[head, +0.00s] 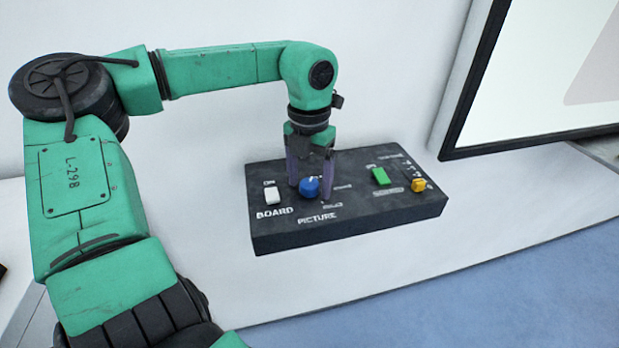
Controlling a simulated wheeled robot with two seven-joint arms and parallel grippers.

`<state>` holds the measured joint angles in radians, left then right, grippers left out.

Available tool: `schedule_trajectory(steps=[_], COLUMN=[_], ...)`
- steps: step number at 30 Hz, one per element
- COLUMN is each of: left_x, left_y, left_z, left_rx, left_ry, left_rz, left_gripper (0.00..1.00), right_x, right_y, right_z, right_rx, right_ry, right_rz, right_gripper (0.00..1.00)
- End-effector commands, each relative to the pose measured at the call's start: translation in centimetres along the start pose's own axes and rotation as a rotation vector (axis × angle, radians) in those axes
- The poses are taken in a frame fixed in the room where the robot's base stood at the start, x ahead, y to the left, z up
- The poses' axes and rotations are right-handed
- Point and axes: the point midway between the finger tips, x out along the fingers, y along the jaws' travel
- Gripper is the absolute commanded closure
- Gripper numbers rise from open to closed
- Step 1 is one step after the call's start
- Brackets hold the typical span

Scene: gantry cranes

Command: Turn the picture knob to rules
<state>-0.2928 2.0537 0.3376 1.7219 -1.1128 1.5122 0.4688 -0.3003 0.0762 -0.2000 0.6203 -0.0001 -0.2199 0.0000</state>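The blue picture knob (309,189) is on the top of a dark control box (350,226), above the printed word PICTURE. A small pale mark shows near the knob's upper edge. Small labels stand to its right, too blurred to read; the gripper may hide others. My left gripper (310,180) points down over the knob. Its two purple fingers are apart, one on each side of the knob, with no clear grip on it. Whether they touch it I cannot tell. My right gripper is not in view.
The box also has a white switch (272,195) by the word BOARD, a green switch (380,177) and a yellow knob (418,185). A dark-framed screen (545,75) stands at the upper right. The white surface (370,270) in front of the box is clear.

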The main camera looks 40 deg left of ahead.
Motion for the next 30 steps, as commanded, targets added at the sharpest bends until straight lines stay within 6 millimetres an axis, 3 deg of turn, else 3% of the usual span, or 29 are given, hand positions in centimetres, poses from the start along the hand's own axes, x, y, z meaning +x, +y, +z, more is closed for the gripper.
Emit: schedule_trajectory(steps=[1, 6, 20, 30], left_x=[-0.02, -0.05, -0.11, -0.17], left_y=[0.0, 0.01, 0.04, 0.02], left_z=[0.01, 0.01, 0.05, 0.08], left_rx=[0.0, 0.0, 0.086, 0.348], left_ry=[0.0, 0.0, -0.002, -0.002], left_rz=[0.0, 0.0, 0.002, 0.002], left_gripper=[0.38, 1.0, 1.0, 1.0], right_x=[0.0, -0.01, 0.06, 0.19], right_y=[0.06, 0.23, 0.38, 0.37], right_z=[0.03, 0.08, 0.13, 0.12], right_rx=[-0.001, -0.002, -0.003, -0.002], right_ry=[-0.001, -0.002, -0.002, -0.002], right_rz=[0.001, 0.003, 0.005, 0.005], right_gripper=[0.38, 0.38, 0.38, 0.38])
